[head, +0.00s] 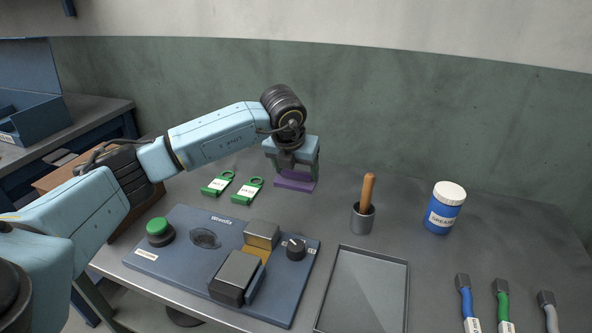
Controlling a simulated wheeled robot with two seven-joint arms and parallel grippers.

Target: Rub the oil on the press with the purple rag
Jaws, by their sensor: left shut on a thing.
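The press (180,262) is a blue plate on the table with a green button, a black knob and two grey metal blocks. A dark oval patch (205,238), which looks like the oil, lies on the plate between the button and the blocks. My left gripper (293,172) points down behind the press, beyond its back right corner, and is shut on the purple rag (295,183). The rag shows below the fingers, apart from the press; I cannot tell whether it touches the table. My right gripper is out of view.
Two green tags (218,184) (248,191) lie behind the press. A grey cup (362,220) with a wooden-handled tool, a blue grease jar (444,210), an empty grey tray (407,290) and several cables (502,305) are to the right. The back right tabletop is clear.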

